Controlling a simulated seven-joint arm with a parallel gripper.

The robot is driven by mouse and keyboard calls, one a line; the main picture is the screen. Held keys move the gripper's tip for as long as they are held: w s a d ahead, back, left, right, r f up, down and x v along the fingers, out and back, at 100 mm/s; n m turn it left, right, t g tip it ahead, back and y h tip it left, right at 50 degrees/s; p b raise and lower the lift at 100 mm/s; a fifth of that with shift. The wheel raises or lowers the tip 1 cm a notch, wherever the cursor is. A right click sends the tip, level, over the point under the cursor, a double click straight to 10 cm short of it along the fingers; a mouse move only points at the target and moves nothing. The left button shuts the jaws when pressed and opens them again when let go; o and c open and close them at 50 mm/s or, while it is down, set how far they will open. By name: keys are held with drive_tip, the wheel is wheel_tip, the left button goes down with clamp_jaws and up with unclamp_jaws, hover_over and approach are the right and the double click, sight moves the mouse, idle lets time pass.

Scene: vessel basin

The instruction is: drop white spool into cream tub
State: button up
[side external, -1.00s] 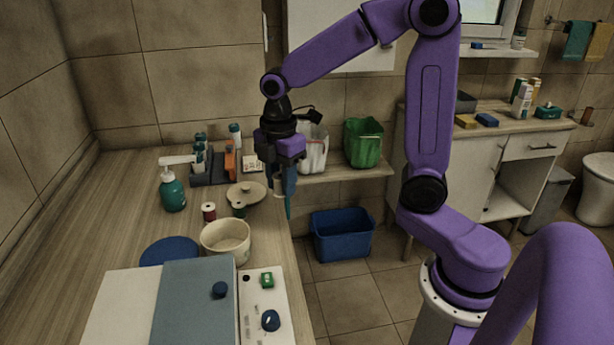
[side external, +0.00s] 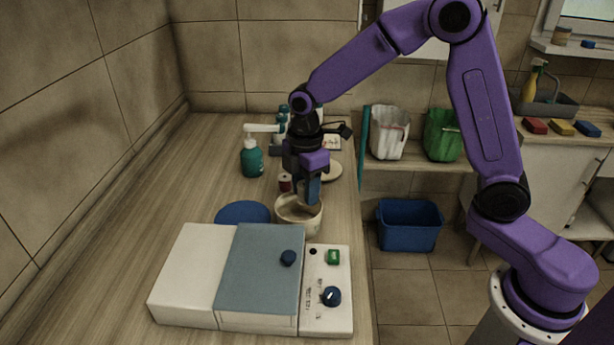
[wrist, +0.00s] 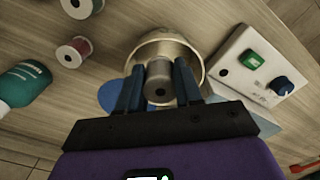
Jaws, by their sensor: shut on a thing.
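The cream tub (side external: 299,226) stands upright on the wooden counter, behind the white and blue-grey box. My gripper (side external: 307,198) is over the tub, with its fingertips at about rim height in the side view. In the wrist view my gripper (wrist: 158,90) is shut on the white spool (wrist: 158,80), which looks grey in shadow. The spool lies between the blue fingers, seen end-on, and lines up with the mouth of the cream tub (wrist: 190,50). In the side view the spool is hidden or too dark to make out.
A red spool (side external: 285,182) stands just behind the tub; a green spool (wrist: 82,6) is farther off. A teal soap bottle (side external: 251,160), a blue disc (side external: 243,212) and the box with knobs (side external: 190,272) surround the tub. The counter's left side is clear.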

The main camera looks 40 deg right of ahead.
drive_tip(key=shift+f, duration=0.8)
drive_tip(key=o, duration=1.1)
wheel_tip(320, 180, up, 18)
drive_tip(key=shift+f, duration=0.25)
drive_tip(key=s+d+f+m, duration=0.1)
drive_tip(key=s+d+f, duration=0.1)
drive_tip(key=s, duration=0.7)
drive_tip(key=s+d+f+m, duration=0.2)
drive_tip(key=s+f, duration=0.3)
drive_tip(key=s, duration=0.5)
drive_tip(key=s+d+f+m, duration=0.1)
drive_tip(key=s+d+f, duration=0.2)
drive_tip(key=s, duration=0.6)
drive_tip(key=shift+s+d+f, duration=0.15)
drive_tip(key=shift+s+f, duration=0.2)
drive_tip(key=shift+s, duration=0.05)
